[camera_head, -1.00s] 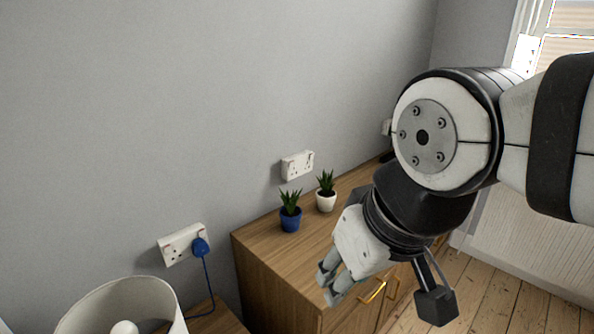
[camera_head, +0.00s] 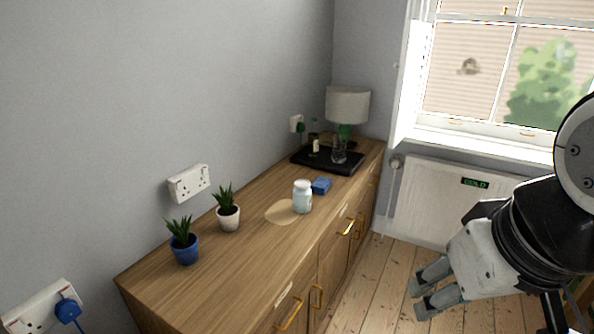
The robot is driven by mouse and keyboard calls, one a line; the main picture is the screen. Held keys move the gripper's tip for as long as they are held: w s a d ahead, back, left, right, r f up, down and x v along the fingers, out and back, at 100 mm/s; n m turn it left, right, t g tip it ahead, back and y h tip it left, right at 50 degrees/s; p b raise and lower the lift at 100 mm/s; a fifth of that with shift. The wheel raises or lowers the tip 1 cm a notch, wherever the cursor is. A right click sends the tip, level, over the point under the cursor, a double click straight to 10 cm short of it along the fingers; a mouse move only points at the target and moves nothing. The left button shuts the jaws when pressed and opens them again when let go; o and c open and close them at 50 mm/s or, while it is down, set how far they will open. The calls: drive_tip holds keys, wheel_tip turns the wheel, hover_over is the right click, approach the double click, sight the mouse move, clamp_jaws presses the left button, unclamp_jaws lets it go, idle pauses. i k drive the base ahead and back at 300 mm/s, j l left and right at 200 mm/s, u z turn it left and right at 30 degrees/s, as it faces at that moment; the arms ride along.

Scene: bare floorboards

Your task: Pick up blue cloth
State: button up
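A small blue folded thing (camera_head: 321,186), which looks like the blue cloth, lies on top of the wooden sideboard (camera_head: 255,248). It is just behind and to the right of a pale jar (camera_head: 302,197). My gripper (camera_head: 418,298) is at the lower right, in front of the sideboard and over the floor side, well apart from the cloth. Its two grey fingers point down and left with a gap between them, and nothing shows in it.
Two potted plants, one blue (camera_head: 185,248) and one white (camera_head: 228,216), stand on the near left of the sideboard. A round tan mat (camera_head: 281,212) lies beside the jar. A black tray (camera_head: 327,158) and a lamp (camera_head: 347,105) stand at the far end. A radiator (camera_head: 440,205) is under the window.

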sight(322, 184)
drive_tip(key=i+l+u, duration=0.4)
drive_tip(key=i+l, duration=1.5)
drive_tip(key=l, duration=0.1)
